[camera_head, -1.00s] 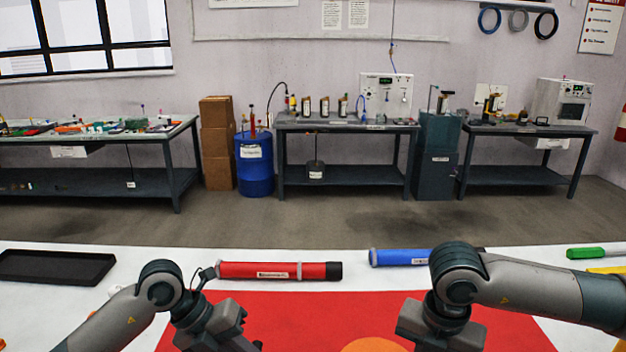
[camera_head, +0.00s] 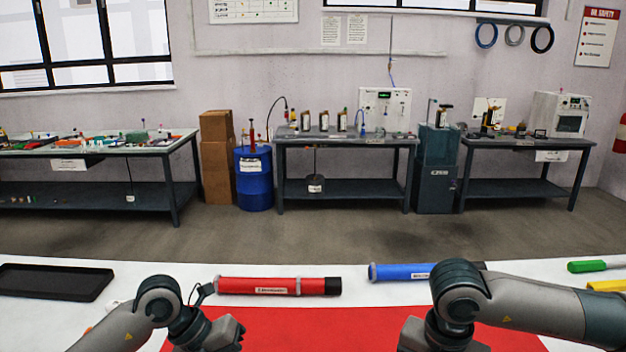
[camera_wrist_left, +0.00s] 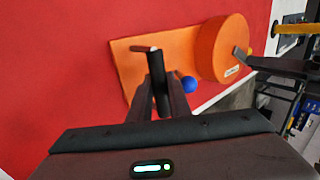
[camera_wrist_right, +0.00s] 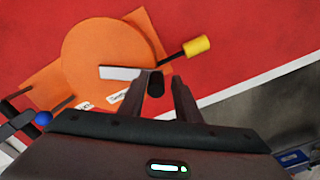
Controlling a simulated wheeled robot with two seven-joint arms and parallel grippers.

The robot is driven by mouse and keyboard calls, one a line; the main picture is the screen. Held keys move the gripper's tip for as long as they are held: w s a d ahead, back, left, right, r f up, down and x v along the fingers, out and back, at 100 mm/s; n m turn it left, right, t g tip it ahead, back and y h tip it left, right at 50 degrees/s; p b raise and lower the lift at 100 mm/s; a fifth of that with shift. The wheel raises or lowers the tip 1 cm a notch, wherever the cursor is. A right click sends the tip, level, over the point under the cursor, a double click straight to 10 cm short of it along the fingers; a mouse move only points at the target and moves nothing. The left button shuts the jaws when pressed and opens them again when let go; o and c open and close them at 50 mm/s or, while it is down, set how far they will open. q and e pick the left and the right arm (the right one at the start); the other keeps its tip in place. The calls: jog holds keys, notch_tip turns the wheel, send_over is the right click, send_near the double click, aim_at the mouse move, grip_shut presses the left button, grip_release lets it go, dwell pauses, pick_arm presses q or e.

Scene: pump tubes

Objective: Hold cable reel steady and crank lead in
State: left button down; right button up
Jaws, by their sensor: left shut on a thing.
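The orange cable reel, a round drum (camera_wrist_left: 222,48) on a flat base plate (camera_wrist_left: 130,62), shows in both wrist views. My left gripper (camera_wrist_left: 160,88) is shut on a black upright handle (camera_wrist_left: 157,70) at the plate's end. A blue ball (camera_wrist_left: 189,84) sits between handle and drum. In the right wrist view, the drum (camera_wrist_right: 105,55) has a pale bar (camera_wrist_right: 119,72) across it. My right gripper (camera_wrist_right: 158,85) stands over the drum's edge, its fingers apart with a dark knob (camera_wrist_right: 155,84) between them. The head view does not show the reel.
On the white table, a red tube (camera_head: 270,286) and a blue tube (camera_head: 400,271) lie behind my arms. A black tray (camera_head: 55,281) is at the left, a green-handled tool (camera_head: 587,266) at the right. A red mat (camera_head: 300,325) lies in front.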

jog(key=shift+s+a+f, duration=0.15)
jog(key=shift+a+f, duration=0.2)
jog(key=shift+f, duration=0.15)
jog(key=shift+c, duration=0.6)
jog(key=shift+r, duration=0.1)
jog(key=o, duration=0.4)
jog(key=shift+r, duration=0.5)
jog(key=shift+c, duration=0.2)
jog(key=shift+w+r, duration=0.3)
jog(key=shift+r, duration=0.05)
jog(key=shift+d+r, duration=0.15)
jog(key=shift+r, duration=1.2)
jog(key=shift+d+r, duration=0.1)
jog(key=shift+r, duration=1.25)
jog(key=shift+c, duration=0.8)
jog(key=shift+r+n, duration=1.1)
jog(key=shift+r, duration=0.4)
